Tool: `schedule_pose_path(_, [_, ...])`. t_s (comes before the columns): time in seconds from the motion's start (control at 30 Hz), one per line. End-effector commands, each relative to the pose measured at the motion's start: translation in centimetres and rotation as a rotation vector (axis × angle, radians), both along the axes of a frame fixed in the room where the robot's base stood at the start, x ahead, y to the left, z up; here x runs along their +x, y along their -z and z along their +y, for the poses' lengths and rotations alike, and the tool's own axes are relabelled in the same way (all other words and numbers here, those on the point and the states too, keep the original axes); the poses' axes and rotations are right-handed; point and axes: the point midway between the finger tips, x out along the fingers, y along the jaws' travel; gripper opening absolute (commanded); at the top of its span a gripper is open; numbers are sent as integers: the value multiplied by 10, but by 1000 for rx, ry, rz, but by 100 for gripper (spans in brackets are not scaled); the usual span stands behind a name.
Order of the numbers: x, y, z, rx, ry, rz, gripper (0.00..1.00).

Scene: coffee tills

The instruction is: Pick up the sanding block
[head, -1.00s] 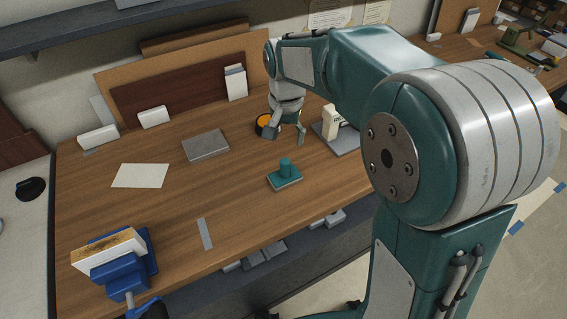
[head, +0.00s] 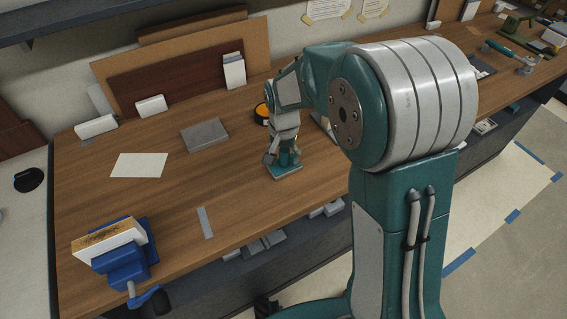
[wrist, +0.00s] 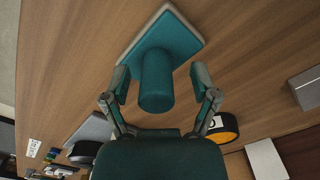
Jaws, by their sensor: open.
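The sanding block is a flat teal pad with a pale underside and an upright round teal handle. It stands on the wooden bench (head: 165,205), and its base (head: 287,172) shows below my gripper in the head view. In the wrist view the sanding block (wrist: 157,78) is large, with the handle end facing the camera. My gripper (wrist: 160,76) is open, with one finger on each side of the handle. Gaps seem to show between fingers and handle. In the head view my gripper (head: 283,158) is right over the block and hides most of the handle.
A black and orange roll (head: 262,111) stands just behind my gripper. A grey slab (head: 204,134) and a white sheet (head: 139,165) lie to the left. A blue vise (head: 125,262) grips a block at the front left. Bare bench lies left of the sanding block.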

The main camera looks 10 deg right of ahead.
Motion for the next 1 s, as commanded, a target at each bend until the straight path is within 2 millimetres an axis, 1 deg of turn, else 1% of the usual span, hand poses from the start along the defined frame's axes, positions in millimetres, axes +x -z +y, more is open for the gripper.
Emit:
schedule_pose_path(0.17, [0, 0, -1, 1, 0, 0, 77])
schedule_pose_path(0.2, [0, 0, 0, 1, 0, 0, 73])
schedule_pose_path(0.27, [0, 0, 0, 1, 0, 0, 46])
schedule_pose_path(0.3, [0, 0, 0, 0, 0, 0, 28])
schedule_pose_path(0.37, [0, 0, 0, 0, 0, 0, 1])
schedule_pose_path(0.4, [0, 0, 0, 0, 0, 0, 0])
schedule_pose_path(0.77, [0, 0, 0, -1, 0, 1, 0])
schedule_pose_path(0.87, [0, -4, 0, 0, 0, 1, 0])
schedule_pose_path(1.0, [0, -20, 0, 1, 0, -1, 0])
